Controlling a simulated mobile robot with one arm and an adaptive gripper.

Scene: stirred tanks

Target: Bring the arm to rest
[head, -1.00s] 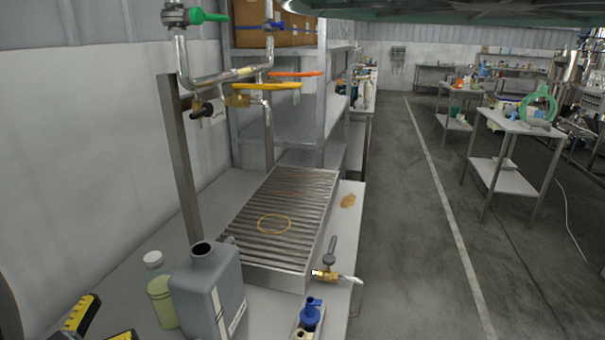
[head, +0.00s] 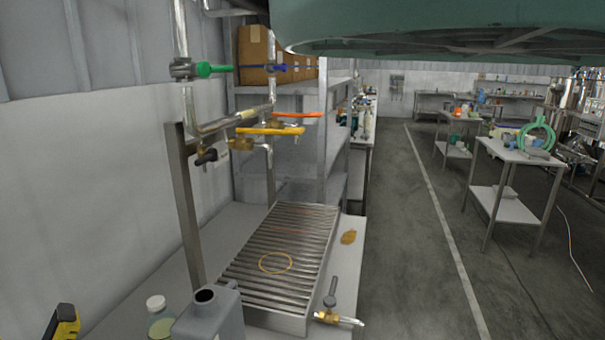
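I see nothing held. The arm itself is not clearly visible.
A slatted metal rack (head: 285,250) with a yellow ring stands on the bench. Pipes with coloured valve handles (head: 272,131) rise behind it. A brass valve (head: 328,317) lies near the front. A teal body (head: 450,35) hangs overhead. The floor aisle (head: 405,220) is clear.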

